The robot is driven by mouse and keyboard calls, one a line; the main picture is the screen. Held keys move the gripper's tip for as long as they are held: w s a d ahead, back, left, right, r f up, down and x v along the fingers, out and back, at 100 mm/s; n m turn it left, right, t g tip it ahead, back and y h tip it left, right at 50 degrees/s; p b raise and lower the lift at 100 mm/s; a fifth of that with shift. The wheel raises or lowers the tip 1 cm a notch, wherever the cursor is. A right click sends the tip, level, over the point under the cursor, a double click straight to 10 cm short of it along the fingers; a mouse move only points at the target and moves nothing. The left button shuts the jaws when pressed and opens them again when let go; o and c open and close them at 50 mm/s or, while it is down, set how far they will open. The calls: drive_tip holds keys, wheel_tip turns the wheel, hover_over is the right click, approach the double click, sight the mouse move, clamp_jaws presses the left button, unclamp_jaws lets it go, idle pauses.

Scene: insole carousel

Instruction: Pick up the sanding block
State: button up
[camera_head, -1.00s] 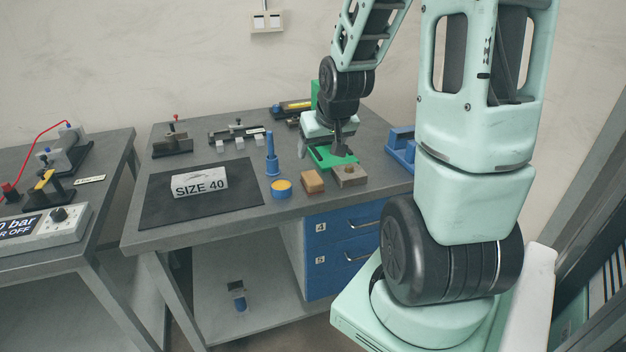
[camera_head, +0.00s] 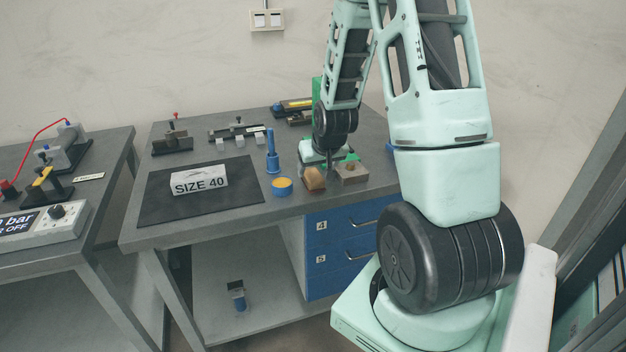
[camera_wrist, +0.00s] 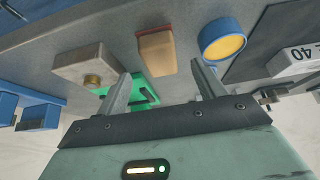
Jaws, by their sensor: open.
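The sanding block, a tan block with a reddish layer along one side (camera_head: 314,180), lies on the grey workbench near its front edge. In the wrist view the block (camera_wrist: 156,54) shows just beyond the gap between my fingers. My gripper (camera_wrist: 162,84) is open and empty, with its two fingers apart. In the head view my gripper (camera_head: 325,166) is low over the bench, close behind the block. I cannot tell from these views whether a finger touches it.
A grey-brown block with a brass knob (camera_head: 351,173) stands close to the right. A blue tin with a yellow top (camera_head: 282,187) and a blue upright tool (camera_head: 272,155) stand to the left. A green fixture (camera_wrist: 128,92) is behind. A dark mat (camera_head: 165,205) carries the SIZE 40 block (camera_head: 199,180).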

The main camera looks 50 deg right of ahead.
sight(314, 176)
drive_tip(key=shift+p+x, duration=0.4)
drive_tip(key=shift+x, duration=2.2)
drive_tip(key=c, duration=1.1)
